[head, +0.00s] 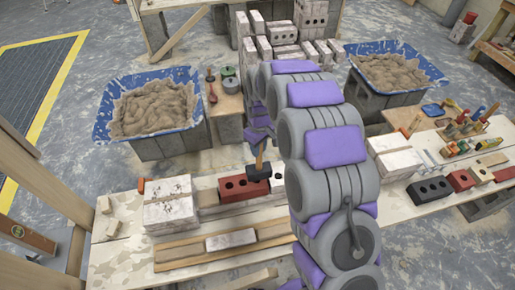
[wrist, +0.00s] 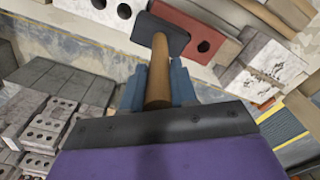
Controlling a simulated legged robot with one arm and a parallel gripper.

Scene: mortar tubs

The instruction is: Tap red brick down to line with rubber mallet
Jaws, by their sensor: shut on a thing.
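The red brick (head: 243,188), with round holes in its side, sits on the front workbench, right of the pale mortar-smeared blocks. In the wrist view the red brick (wrist: 197,36) lies just beyond the mallet head. The mallet has a black head (wrist: 161,34) and a wooden handle (wrist: 160,72). My gripper (wrist: 158,88) is shut on the handle between its blue fingers. In the head view the mallet head (head: 258,170) overlaps the brick's top right; I cannot tell whether they touch. My gripper (head: 260,136) is partly hidden by my arm. I cannot make out the line.
Pale blocks (head: 170,212) stand left of the brick, and a loose block (head: 230,239) lies on a board in front. Blue mortar tubs (head: 100,128) stand behind on both sides. A right-hand bench (head: 403,203) carries bricks and tools. Stacked blocks (head: 285,33) stand at the back.

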